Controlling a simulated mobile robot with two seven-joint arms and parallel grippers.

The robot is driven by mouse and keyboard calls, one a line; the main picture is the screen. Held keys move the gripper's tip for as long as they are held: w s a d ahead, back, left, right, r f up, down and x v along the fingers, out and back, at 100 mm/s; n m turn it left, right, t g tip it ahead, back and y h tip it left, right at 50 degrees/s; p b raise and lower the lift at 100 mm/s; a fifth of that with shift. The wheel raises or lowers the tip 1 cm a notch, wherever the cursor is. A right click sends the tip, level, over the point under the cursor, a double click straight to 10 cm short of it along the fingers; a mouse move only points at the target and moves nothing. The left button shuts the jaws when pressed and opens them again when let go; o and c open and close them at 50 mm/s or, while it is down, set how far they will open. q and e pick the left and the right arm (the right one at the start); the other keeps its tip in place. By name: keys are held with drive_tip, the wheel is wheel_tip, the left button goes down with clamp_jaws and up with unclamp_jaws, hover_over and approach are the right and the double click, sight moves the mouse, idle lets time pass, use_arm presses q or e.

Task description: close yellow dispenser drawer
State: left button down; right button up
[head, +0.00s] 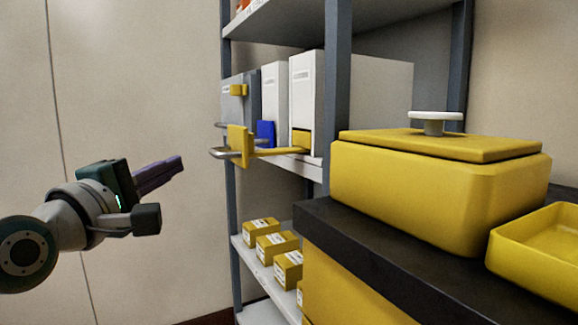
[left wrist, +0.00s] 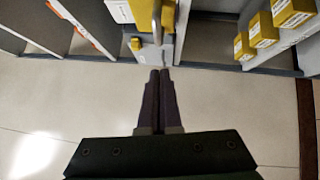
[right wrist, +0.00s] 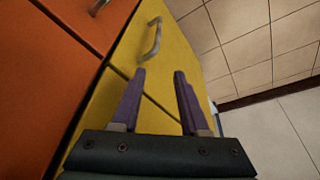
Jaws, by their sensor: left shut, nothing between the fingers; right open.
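The yellow dispenser drawer (head: 237,143) stands pulled out from a white dispenser (head: 305,95) on the middle shelf, with its yellow side reaching back to it. A metal handle (head: 222,153) is on its front. My left gripper (head: 181,162) is shut and empty, left of the drawer front and apart from it in the head view. In the left wrist view its fingertips (left wrist: 160,72) point toward the drawer's yellow front (left wrist: 168,14) and handle (left wrist: 157,25). My right gripper (right wrist: 159,72) is open and empty, before a yellow cabinet front (right wrist: 165,60) with a metal handle (right wrist: 152,38).
Beside the drawer are a grey dispenser (head: 234,103) and a blue part (head: 265,134). Several yellow boxes (head: 276,244) sit on the lower shelf. A large yellow lidded container (head: 430,195) and yellow tray (head: 540,250) stand on a dark top at right. Free room lies left of the shelf.

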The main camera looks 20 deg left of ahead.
sight(268, 154)
use_arm(q)
drive_tip(key=shift+w+d+r, duration=0.2)
drive_tip(key=shift+w+d, duration=0.4)
drive_tip(key=shift+w, duration=0.3)
drive_tip(key=shift+w+d+r, duration=0.15)
drive_tip(key=shift+w+d, duration=0.45)
drive_tip(key=shift+w, duration=0.25)
drive_tip(key=shift+d, duration=0.1)
drive_tip(key=w+d, duration=0.4)
drive_tip(key=w, duration=0.1)
drive_tip(key=w+d+b, duration=0.1)
drive_tip(key=w+d, duration=0.2)
drive_tip(key=shift+w, duration=0.15)
drive_tip(key=shift+w+d, duration=0.15)
drive_tip(key=shift+w, duration=0.05)
drive_tip(key=shift+d, duration=0.1)
